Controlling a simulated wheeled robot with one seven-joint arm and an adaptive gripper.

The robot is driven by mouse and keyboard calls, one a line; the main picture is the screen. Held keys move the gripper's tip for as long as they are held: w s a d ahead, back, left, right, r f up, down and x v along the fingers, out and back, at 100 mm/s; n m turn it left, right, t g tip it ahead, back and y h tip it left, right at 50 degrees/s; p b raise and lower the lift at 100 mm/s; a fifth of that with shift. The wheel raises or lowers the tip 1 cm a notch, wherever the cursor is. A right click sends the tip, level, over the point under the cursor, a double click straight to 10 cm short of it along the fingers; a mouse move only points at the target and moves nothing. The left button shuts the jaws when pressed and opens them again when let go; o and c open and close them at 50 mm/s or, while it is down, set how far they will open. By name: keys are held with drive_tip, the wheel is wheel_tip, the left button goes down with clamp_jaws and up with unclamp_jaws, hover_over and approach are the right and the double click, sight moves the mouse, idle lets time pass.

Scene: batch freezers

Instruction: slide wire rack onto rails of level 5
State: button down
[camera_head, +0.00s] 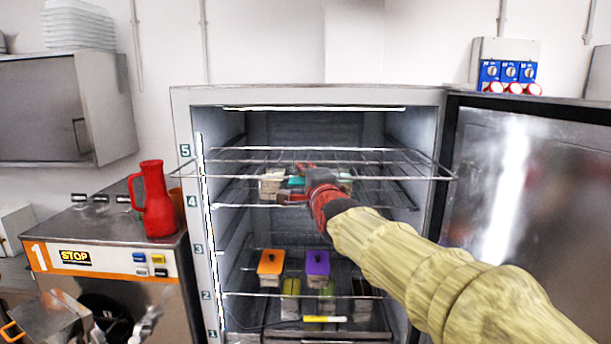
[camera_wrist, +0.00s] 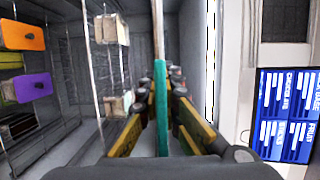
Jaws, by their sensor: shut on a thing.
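The wire rack (camera_head: 270,162) is roughly level at the height of the label 5 (camera_head: 184,150) in the head view. Its rear part shows within the freezer opening, and its front corners overlap the posts on both sides. My gripper (camera_head: 303,188) is at the middle of the rack's front edge. In the wrist view the rack (camera_wrist: 158,35) appears as a thin edge-on strip, and a teal strip (camera_wrist: 161,110) lies between the fingers of my gripper (camera_wrist: 163,85), shut on the rack. The level 5 rails, and whether the rack touches them, cannot be made out.
The freezer (camera_head: 300,96) holds lower racks with lidded boxes, including orange (camera_head: 271,262) and purple (camera_head: 317,263) ones. Its open door (camera_head: 515,200) stands at the right. A red jug (camera_head: 157,200) stands on the machine (camera_head: 110,262) at the left.

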sight(307, 149)
drive_tip(key=shift+w+d+b, duration=0.1)
drive_tip(key=shift+w+b, duration=1.45)
drive_tip(key=shift+w, duration=1)
drive_tip(key=shift+r, duration=0.1)
drive_tip(key=shift+w+p, duration=0.8)
drive_tip(key=shift+w, duration=0.65)
drive_tip(key=shift+w+p, duration=1.55)
drive_tip(key=shift+p, duration=0.1)
drive_tip(key=shift+w+d+p, duration=0.15)
drive_tip(key=shift+w+p, duration=2.85)
drive_tip(key=shift+w, duration=0.1)
drive_tip(key=shift+w+d+f+p, duration=0.1)
drive_tip(key=shift+w+f+p, duration=0.05)
drive_tip(key=shift+w+p, duration=1.35)
drive_tip(key=shift+w+f+p, duration=0.1)
drive_tip(key=shift+w+p, duration=1.25)
drive_tip(key=shift+p, duration=0.1)
